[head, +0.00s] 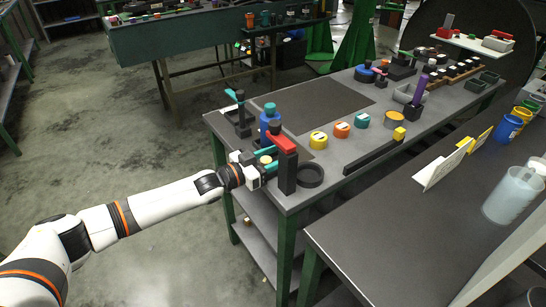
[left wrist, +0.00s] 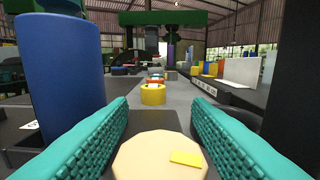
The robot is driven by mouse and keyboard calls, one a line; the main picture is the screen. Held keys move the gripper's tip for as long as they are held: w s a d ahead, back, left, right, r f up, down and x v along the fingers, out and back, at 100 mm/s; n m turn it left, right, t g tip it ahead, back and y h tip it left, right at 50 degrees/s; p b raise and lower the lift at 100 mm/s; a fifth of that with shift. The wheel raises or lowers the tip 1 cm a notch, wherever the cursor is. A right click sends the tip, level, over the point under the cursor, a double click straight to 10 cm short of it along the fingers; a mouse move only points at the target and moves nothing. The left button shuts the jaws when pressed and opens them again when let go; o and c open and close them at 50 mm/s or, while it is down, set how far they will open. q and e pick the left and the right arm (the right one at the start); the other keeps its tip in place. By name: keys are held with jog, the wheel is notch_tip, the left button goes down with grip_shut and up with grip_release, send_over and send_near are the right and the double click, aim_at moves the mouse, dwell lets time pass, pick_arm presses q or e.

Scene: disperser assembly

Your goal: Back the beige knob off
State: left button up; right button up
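The beige knob (left wrist: 160,158), round with a yellow mark on top, shows at the bottom of the left wrist view. It also shows small in the head view (head: 265,159). My left gripper (head: 270,158) has its two teal fingers on either side of the knob. In the left wrist view the fingers (left wrist: 160,112) run along both its sides, with little or no gap. I cannot tell whether they press on it. The knob's lower part and its mount are hidden. My right gripper is in neither view.
A blue cylinder (left wrist: 60,75) stands close to the left finger. A dark post with a red top (head: 285,165) stands close on the other side. A black ring (head: 310,175) lies beside the post. Yellow (head: 318,141), orange and teal round parts stand further along the table.

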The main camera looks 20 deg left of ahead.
pick_arm(q)
jog(key=c, duration=0.7)
jog(key=shift+d+r+n+t+y+p, duration=0.2)
jog(key=shift+n+t+y+p, duration=0.1)
jog(key=shift+n+y+p, duration=0.1)
jog(key=shift+c, duration=0.2)
jog(key=shift+a+f+n+t+y, duration=0.1)
jog(key=shift+a+n+t+y, duration=0.25)
jog(key=shift+y, duration=0.35)
jog(key=shift+w, duration=0.1)
jog(key=o, duration=1)
jog(key=shift+d, duration=0.1)
jog(key=shift+c, duration=0.2)
jog(key=v, duration=1.2)
jog(key=shift+f, duration=0.2)
